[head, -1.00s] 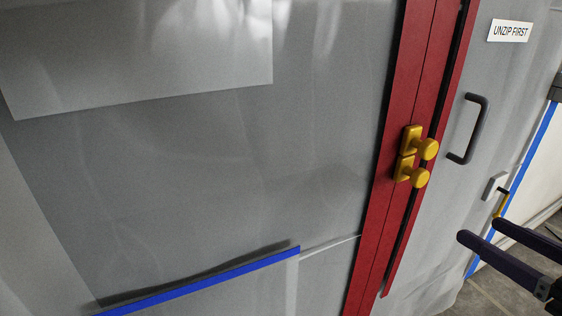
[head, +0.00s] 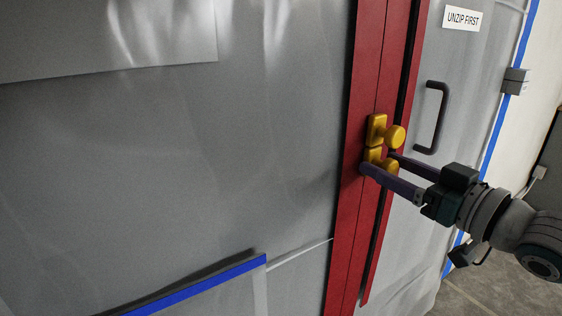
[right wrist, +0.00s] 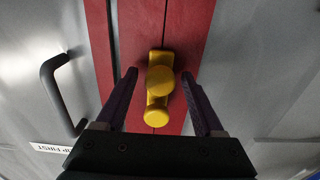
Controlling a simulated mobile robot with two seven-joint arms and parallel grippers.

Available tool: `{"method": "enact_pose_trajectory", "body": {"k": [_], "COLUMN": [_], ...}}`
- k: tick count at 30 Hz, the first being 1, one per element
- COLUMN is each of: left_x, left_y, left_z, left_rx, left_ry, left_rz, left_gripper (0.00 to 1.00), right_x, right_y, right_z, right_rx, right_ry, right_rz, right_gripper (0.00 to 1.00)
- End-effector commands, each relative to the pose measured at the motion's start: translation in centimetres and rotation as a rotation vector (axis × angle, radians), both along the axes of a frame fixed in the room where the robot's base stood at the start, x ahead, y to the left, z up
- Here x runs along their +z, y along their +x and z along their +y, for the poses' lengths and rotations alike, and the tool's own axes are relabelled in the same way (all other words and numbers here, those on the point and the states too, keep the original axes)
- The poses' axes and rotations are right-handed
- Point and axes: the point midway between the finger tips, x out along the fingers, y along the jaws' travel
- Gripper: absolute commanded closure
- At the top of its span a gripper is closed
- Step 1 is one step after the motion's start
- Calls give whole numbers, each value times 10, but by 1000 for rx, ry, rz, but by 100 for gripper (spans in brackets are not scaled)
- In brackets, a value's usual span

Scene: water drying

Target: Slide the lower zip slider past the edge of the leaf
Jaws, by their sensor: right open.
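Two yellow zip sliders with round knobs sit one above the other on the red zip strip (head: 345,220). The upper slider (head: 377,129) is just above the lower slider (head: 374,157). My right gripper (head: 378,162) is open, with its fingers at the lower slider and partly hiding it. In the right wrist view, which is upside down, the lower slider's knob (right wrist: 160,80) lies between the two spread fingers, with visible gaps on both sides. The upper slider (right wrist: 156,116) shows below it there. The grey leaf with the handle (head: 432,117) is right of the strip. My left gripper is out of view.
A sign reading "UNZIP FIRST" (head: 462,18) is above the handle. Blue tape (head: 487,145) runs along the right side, near a grey block (head: 516,81). A blue strip (head: 200,287) crosses the grey sheet at lower left. Tiled floor shows at lower right.

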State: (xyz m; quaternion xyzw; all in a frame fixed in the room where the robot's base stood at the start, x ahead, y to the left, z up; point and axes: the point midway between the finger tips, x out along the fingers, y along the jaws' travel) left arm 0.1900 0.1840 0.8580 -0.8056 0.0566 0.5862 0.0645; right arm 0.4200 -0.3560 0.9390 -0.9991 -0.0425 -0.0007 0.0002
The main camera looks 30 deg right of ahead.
Motion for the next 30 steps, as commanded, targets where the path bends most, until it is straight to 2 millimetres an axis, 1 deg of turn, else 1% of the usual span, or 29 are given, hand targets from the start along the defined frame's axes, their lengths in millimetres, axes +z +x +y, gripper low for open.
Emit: {"method": "enact_pose_trajectory", "body": {"k": [8, 27, 30], "left_x": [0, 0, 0], "left_y": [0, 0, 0], "left_z": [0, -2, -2], "left_rx": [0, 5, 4], "left_ry": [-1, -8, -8], "left_rz": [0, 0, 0], "left_gripper": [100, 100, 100], "right_x": [0, 0, 0], "right_y": [2, 1, 1], "right_z": [0, 0, 0], "right_rx": [0, 1, 1], "right_ry": [0, 0, 0], "right_rz": [2, 1, 1], "right_gripper": [30, 100, 100]}}
